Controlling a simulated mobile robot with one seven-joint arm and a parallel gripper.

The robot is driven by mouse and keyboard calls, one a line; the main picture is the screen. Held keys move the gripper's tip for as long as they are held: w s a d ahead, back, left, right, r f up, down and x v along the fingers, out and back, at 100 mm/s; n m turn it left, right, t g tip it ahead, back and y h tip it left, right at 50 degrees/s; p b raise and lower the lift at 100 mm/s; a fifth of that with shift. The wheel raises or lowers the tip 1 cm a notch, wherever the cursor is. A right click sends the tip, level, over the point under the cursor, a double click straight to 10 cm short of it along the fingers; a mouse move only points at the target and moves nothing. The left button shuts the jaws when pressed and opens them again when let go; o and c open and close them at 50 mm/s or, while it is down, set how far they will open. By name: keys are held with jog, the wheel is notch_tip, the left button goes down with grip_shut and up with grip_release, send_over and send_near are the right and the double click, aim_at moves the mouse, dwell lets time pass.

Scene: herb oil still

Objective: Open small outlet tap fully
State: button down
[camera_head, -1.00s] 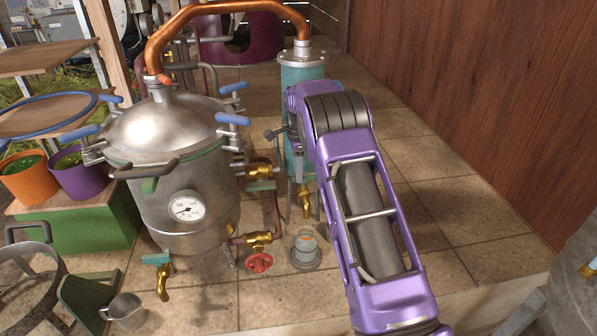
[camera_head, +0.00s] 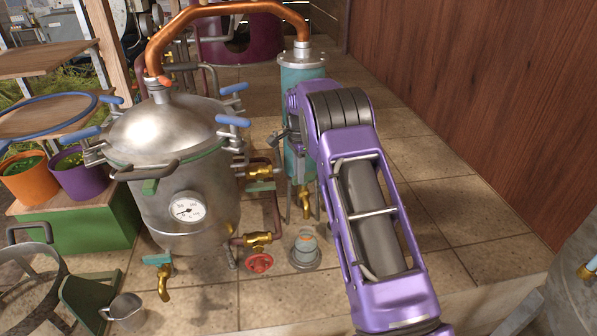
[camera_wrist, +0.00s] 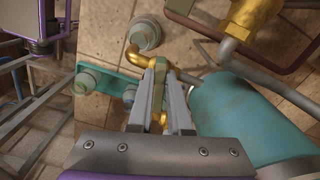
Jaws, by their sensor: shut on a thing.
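The small outlet tap (camera_head: 304,203) is a brass spout low on the teal upright cylinder (camera_head: 303,76). In the wrist view its curved brass spout (camera_wrist: 135,58) shows just beyond my fingertips. My gripper (camera_wrist: 161,80) is shut on the tap's narrow lever (camera_wrist: 160,72), with one finger on each side of it. The teal cylinder (camera_wrist: 235,112) is close to the right of my fingers. In the head view my arm hides the gripper's fingers, and the lever's exact angle cannot be told.
The steel still pot (camera_head: 185,165) with blue-handled clamps stands to the left. Brass valves (camera_head: 258,172) and pipes lie between pot and cylinder. A red handwheel (camera_head: 259,263) and a small grey vessel (camera_head: 305,252) are low in front.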

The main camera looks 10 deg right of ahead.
jog(key=n, duration=0.4)
jog(key=shift+s+d+n, duration=0.15)
jog(key=shift+s+n, duration=0.15)
jog(key=n, duration=0.3)
jog(key=shift+s+d+n+p, duration=0.15)
jog(key=shift+d+n+p, duration=0.05)
jog(key=shift+n+p, duration=0.15)
jog(key=n, duration=0.3)
jog(key=shift+s+d+n, duration=0.1)
jog(key=shift+d+n, duration=0.4)
jog(key=shift+n, duration=1.35)
jog(key=c, duration=0.8)
grip_release()
jog(key=shift+c, duration=0.2)
jog(key=shift+r, duration=0.1)
